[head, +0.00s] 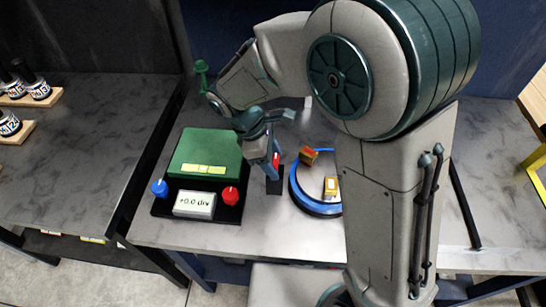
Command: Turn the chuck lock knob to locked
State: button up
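A green box-shaped unit (204,150) stands on a black base on the table. A blue knob (159,188) is at its front left and a red knob (231,196) at its front right. A white display (194,204) between them reads "+0.0 div". No readable label shows which knob is the chuck lock. My gripper (272,152) points down to the right of the green unit, over a small black stand (274,183). A red and blue part shows at the fingertips; I cannot tell what it is or whether the fingers hold it.
A round blue-rimmed fixture (297,190) stands right of the stand, partly hidden by my arm. A brown block (309,155) and a yellow-and-white block (331,187) are in it. Dark bottles (38,89) stand on wooden racks on the left table. The front table strip is clear.

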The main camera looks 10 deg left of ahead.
jog(key=c, duration=0.6)
jog(key=shift+m, duration=0.3)
jog(key=m+g, duration=0.1)
jog(key=m, duration=0.2)
jog(key=shift+w+m+g, duration=0.15)
jog(key=shift+m+g, duration=0.15)
jog(key=m+g+y, duration=0.1)
jog(key=m, duration=0.2)
jog(key=shift+w+m+p, duration=0.1)
jog(key=shift+m+p, duration=0.2)
jog(key=shift+m, duration=0.1)
jog(key=m, duration=0.2)
jog(key=m+g+y, duration=0.1)
jog(key=m, duration=0.2)
jog(key=shift+w+d+y, duration=0.1)
jog(key=shift+d+y, duration=0.1)
jog(key=shift+y, duration=0.1)
jog(key=shift+d+m+g+y, duration=0.15)
jog(key=shift+m+y, duration=0.3)
jog(key=shift+m, duration=0.75)
jog(key=shift+a+m+g+y, duration=0.1)
jog(key=shift+m+g+y, duration=0.25)
jog(key=shift+m, duration=0.85)
jog(key=o, duration=1)
